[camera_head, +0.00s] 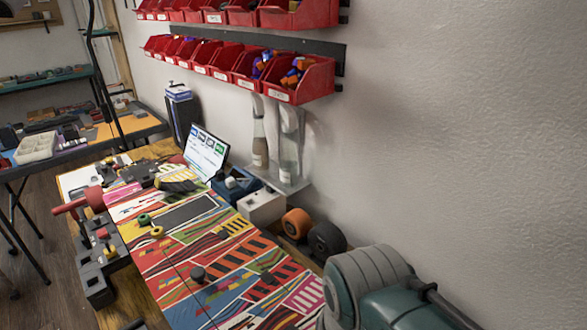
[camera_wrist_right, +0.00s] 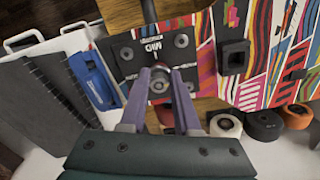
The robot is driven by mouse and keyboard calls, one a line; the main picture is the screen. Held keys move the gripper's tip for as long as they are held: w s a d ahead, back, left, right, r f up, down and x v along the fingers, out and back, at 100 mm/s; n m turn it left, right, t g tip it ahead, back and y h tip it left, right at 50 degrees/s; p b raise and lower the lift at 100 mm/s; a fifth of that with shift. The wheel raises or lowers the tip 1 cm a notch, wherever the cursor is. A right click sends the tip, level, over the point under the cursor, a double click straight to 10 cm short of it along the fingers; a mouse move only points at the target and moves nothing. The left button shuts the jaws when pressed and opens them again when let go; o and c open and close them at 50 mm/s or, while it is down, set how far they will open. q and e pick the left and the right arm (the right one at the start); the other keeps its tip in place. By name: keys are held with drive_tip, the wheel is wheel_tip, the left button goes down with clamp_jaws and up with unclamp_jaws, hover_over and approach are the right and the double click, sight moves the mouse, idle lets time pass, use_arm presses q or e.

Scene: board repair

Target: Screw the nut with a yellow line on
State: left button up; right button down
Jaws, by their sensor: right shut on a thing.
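In the wrist view my right gripper (camera_wrist_right: 160,82) has its two purple fingers closed on a small round metallic piece (camera_wrist_right: 158,86), which looks like a nut. The fingers hide part of it, and I cannot make out a yellow line on it. The piece is over a dark plate (camera_wrist_right: 125,62) with lettering and several round bolt heads; I cannot tell if it touches a stud. In the head view a yellow ring (camera_head: 157,232) and a green ring (camera_head: 144,219) sit on the colourful board (camera_head: 180,250). My left gripper is not in view.
A dark block (camera_head: 98,285) with coloured knobs stands left of the board. Orange (camera_head: 297,223) and black (camera_head: 326,240) rolls lie by the wall. A small screen (camera_head: 205,152) stands behind the board. Red bins (camera_head: 302,80) hang on the wall.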

drive_tip(key=shift+w+r, duration=0.1)
drive_tip(key=shift+w, duration=0.3)
